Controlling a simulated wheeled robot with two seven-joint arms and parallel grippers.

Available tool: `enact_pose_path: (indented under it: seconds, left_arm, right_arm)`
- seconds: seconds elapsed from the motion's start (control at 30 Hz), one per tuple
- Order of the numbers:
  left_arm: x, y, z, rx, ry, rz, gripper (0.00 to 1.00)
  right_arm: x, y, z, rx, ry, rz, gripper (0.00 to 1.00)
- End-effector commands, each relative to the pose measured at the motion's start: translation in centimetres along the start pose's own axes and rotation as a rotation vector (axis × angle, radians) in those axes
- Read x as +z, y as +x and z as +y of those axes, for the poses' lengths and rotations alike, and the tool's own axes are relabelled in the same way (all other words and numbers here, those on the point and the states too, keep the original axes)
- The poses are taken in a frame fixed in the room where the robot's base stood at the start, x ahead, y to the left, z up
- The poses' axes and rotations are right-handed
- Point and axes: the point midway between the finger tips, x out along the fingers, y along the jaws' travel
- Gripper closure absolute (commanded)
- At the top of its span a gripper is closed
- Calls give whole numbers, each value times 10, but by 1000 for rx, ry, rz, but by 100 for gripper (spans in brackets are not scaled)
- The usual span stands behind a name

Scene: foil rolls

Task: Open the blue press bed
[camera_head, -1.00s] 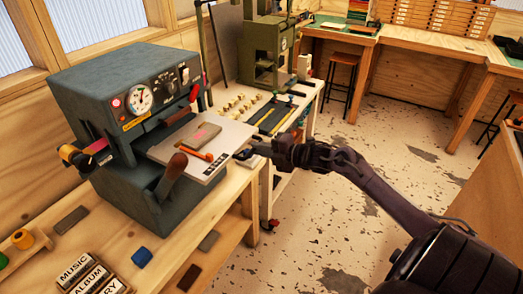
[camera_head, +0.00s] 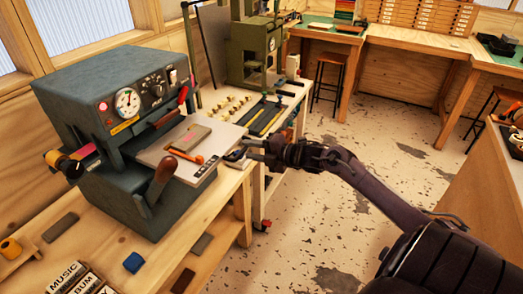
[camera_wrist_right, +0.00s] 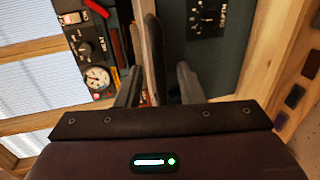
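The blue-grey press (camera_head: 110,92) stands on the bench at left, with a gauge, knobs and a red lever on its front. Its flat grey bed (camera_head: 165,152) sticks out from the front. My left gripper is out of view.
Label blocks (camera_head: 70,278) and a blue block (camera_head: 133,262) lie on the near bench.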

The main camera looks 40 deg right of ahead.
Motion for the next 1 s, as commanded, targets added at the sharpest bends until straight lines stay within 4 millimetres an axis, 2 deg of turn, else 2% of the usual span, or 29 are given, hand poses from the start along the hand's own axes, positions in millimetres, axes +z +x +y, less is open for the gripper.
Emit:
enact_pose_path:
  seconds: [0.5, 0.7, 1.0]
  left_arm:
    - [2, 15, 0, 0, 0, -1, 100]
    - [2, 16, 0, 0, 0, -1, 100]
    - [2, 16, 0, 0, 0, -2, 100]
  right_arm:
    - [-1, -62, -2, -2, 0, 1, 66]
    - [-1, -71, -1, -2, -1, 2, 66]
    - [0, -71, 0, -1, -1, 2, 66]
